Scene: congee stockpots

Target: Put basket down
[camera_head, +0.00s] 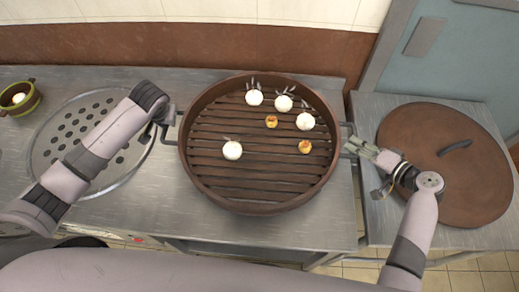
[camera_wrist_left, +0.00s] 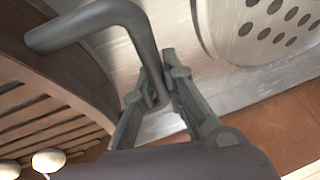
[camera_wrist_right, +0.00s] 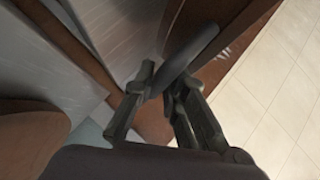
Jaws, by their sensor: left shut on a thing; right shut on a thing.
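The basket (camera_head: 262,187) is a round brown steamer with a slatted floor and a handle on each side. It is in the middle of the head view, over the steel counter. White buns (camera_head: 232,150) and small yellow dumplings (camera_head: 305,147) sit inside it. My left gripper (camera_head: 160,122) is shut on the left handle, which shows between the fingers in the left wrist view (camera_wrist_left: 160,85). My right gripper (camera_head: 358,146) is shut on the right handle, also seen in the right wrist view (camera_wrist_right: 165,88). I cannot tell whether the basket's underside touches the counter.
A perforated steel plate (camera_head: 45,150) lies left of the basket, partly under my left arm. A green pot (camera_head: 33,98) stands at the far left. A large brown lid (camera_head: 480,160) with a dark handle rests on the right counter (camera_head: 362,105). A gap separates the counters.

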